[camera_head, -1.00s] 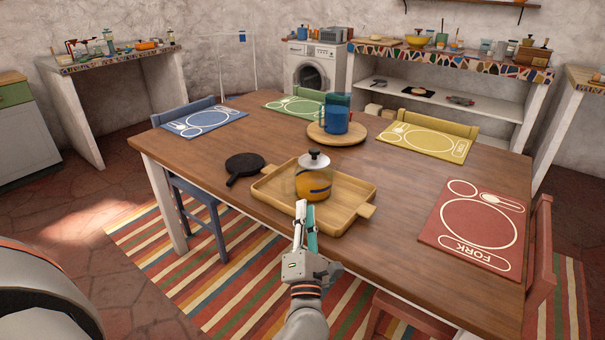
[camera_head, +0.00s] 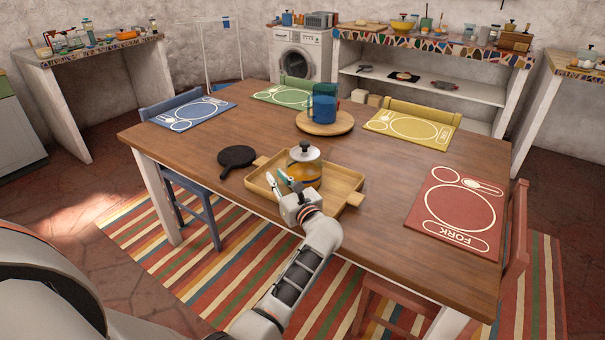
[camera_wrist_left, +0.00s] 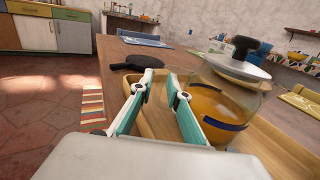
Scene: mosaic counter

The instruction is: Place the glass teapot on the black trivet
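The glass teapot (camera_head: 304,168), with amber liquid, a metal lid and a black knob, stands upright on the wooden tray (camera_head: 340,197). It also shows in the left wrist view (camera_wrist_left: 222,105). The black trivet (camera_head: 237,156), flat and round with a short handle, lies empty on the table left of the tray; the left wrist view shows it farther back (camera_wrist_left: 142,62). My left gripper (camera_head: 278,177) is over the tray's left part, beside the teapot. Its fingers (camera_wrist_left: 160,88) are apart with nothing between them, and the teapot is right of the right finger. My right gripper is out of view.
A blue mug (camera_head: 324,105) stands on a round wooden board (camera_head: 325,124) behind the tray. Blue (camera_head: 193,114), green (camera_head: 290,95), yellow (camera_head: 412,126) and red (camera_head: 455,213) placemats lie around the table (camera_head: 380,183). Table space around the trivet is clear.

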